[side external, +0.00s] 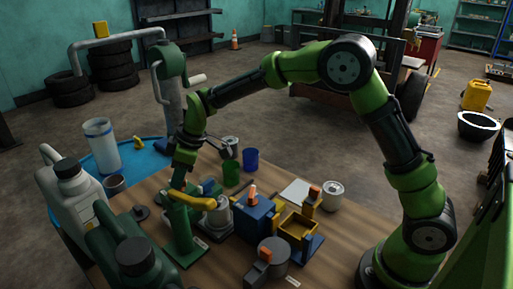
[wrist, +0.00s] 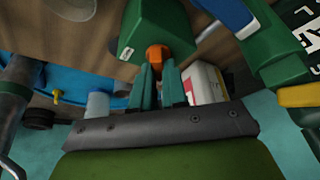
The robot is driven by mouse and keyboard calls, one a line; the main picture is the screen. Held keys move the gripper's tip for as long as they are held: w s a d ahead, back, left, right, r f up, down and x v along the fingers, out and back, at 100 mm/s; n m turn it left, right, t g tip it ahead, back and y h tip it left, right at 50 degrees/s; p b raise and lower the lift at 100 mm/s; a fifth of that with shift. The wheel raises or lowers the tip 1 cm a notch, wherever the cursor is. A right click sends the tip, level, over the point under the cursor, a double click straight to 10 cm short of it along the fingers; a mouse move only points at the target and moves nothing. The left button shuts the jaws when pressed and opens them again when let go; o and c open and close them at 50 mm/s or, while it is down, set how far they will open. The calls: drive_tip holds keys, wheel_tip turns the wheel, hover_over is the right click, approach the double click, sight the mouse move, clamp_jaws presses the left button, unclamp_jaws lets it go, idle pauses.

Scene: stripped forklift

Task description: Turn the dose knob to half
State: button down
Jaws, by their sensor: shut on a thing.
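The orange dose knob (wrist: 157,54) shows in the wrist view against a green housing (wrist: 128,30) with a small white label. The two teal fingers of my gripper (wrist: 157,84) stand on either side of the knob and are shut on it. In the side external view my gripper (side external: 181,182) points down over the green stand (side external: 180,230), close to its yellow handle (side external: 195,200). The knob is hidden there behind the gripper and the handle. No scale or half mark is readable in either view.
A blue box (side external: 253,213), a yellow open tray (side external: 298,230) and a grey cylinder (side external: 272,258) crowd the bench to the right. A dark green can (side external: 135,258) and a pale can (side external: 70,187) stand to the left. The front right of the bench is clearer.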

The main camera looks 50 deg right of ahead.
drive_tip(key=shift+m, duration=0.3)
drive_tip(key=m, duration=0.1)
drive_tip(key=m+h, duration=0.1)
drive_tip(key=m, duration=0.1)
drive_tip(key=shift+s+a+m+t, duration=0.15)
drive_tip(key=shift+m+t, duration=0.15)
drive_tip(key=shift+t, duration=0.1)
drive_tip(key=m+h, duration=0.2)
drive_tip(key=m, duration=0.2)
drive_tip(key=shift+a+m, duration=0.1)
drive_tip(key=shift+m, duration=0.2)
drive_tip(key=m+h, duration=0.2)
drive_tip(key=m, duration=0.2)
drive_tip(key=shift+a+m, duration=0.1)
drive_tip(key=shift+m, duration=0.2)
drive_tip(key=shift+m+g+h, duration=0.4)
drive_tip(key=shift+m+h, duration=0.3)
drive_tip(key=shift+m, duration=1.5)
drive_tip(key=shift+a, duration=0.1)
drive_tip(key=c, duration=1.2)
unclamp_jaws()
drive_tip(key=shift+o, duration=0.2)
